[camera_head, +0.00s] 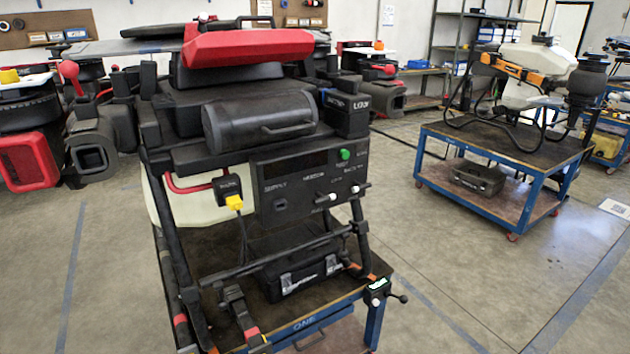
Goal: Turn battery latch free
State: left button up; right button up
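The spray drone (185,150) stands on a blue-framed cart, left of centre. A black box with a handle (262,122), perhaps the battery, sits on its front; its name is not readable. Below is a dark panel (285,185) with a green button (345,154) and two small white-tipped levers, one lower left (326,198) and one at right (360,188). I cannot tell which part is the battery latch. A yellow plug (234,202) sits in a black connector left of the panel. Neither of my grippers shows in the head view.
The cart's top (240,340) carries a black case (303,274) under the drone. A small lever device (378,287) is at the cart's right corner. A second cart (500,165) with another drone stands back right. Floor between the carts is clear.

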aim_at(360, 187)
jog(key=i+l+u, duration=0.2)
jog(key=l+u, duration=0.15)
jog(key=l, duration=0.9)
jog(key=l+u, duration=0.35)
jog(key=l, duration=0.9)
jog(key=k+l+u, duration=0.1)
jog(key=l+u, duration=0.25)
jog(key=l, duration=0.95)
